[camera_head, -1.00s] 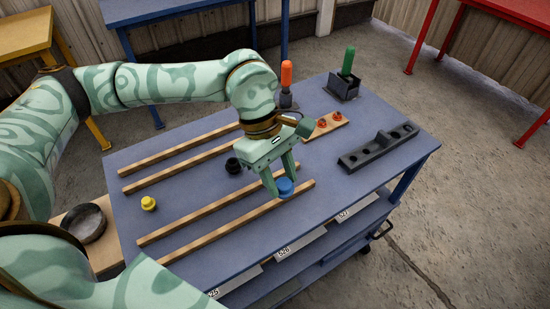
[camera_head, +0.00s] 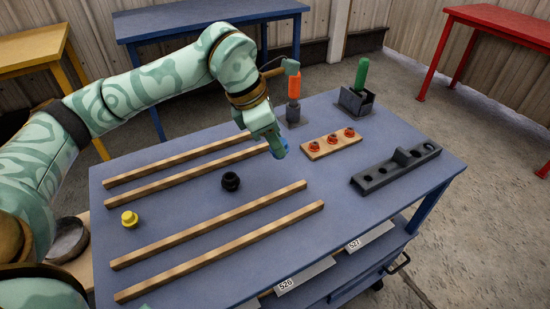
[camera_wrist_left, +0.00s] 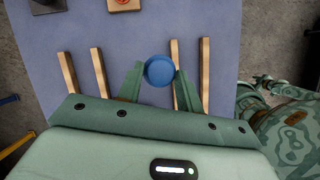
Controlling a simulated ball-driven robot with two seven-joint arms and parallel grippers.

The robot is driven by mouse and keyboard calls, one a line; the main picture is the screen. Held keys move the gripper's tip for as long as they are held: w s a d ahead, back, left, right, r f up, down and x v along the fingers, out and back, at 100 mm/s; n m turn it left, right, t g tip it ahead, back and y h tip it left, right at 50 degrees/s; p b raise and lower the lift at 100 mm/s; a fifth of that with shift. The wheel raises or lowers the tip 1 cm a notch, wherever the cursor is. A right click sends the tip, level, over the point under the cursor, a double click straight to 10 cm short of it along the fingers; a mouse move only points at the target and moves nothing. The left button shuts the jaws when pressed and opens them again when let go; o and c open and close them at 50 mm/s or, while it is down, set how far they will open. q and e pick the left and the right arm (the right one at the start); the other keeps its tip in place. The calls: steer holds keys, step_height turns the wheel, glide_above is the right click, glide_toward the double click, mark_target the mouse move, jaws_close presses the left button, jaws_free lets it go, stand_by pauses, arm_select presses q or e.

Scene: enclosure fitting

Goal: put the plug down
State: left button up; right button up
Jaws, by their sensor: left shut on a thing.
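A blue plug (camera_head: 279,151) is held between the fingers of my left gripper (camera_head: 275,141), above the blue table (camera_head: 210,213) near the right end of the back pair of wooden rails. In the left wrist view the plug (camera_wrist_left: 159,71) sits between the fingertips of the left gripper (camera_wrist_left: 157,80), seen from its round top. A black plug (camera_head: 230,181) and a yellow plug (camera_head: 130,219) stand apart on the table. My right gripper is not in view.
Two pairs of wooden rails (camera_head: 225,237) lie along the table. A wooden block with red pieces (camera_head: 331,144), a dark block with holes (camera_head: 398,170), an orange-handled tool (camera_head: 294,88) and a green-handled tool (camera_head: 361,75) stand at the back and right. The table between the rail pairs is mostly clear.

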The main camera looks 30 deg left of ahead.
arm_select(q)
steer(key=w+f, duration=0.1)
steer(key=w+a+f+b, duration=0.1)
steer(key=f, duration=0.1)
steer(key=w+a+f, duration=0.1)
steer(key=f, duration=0.1)
steer(key=shift+b, duration=0.3)
steer(key=f+b, duration=0.1)
steer(key=f, duration=0.1)
steer(key=f+b, duration=0.1)
steer(key=shift+w+a+f, duration=0.2)
steer(key=shift+f, duration=0.2)
steer(key=shift+r, duration=0.2)
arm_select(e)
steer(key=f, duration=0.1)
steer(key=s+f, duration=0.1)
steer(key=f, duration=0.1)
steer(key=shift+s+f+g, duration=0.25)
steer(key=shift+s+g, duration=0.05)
arm_select(q)
steer(key=o, duration=1.1)
steer(key=shift+f, duration=0.1)
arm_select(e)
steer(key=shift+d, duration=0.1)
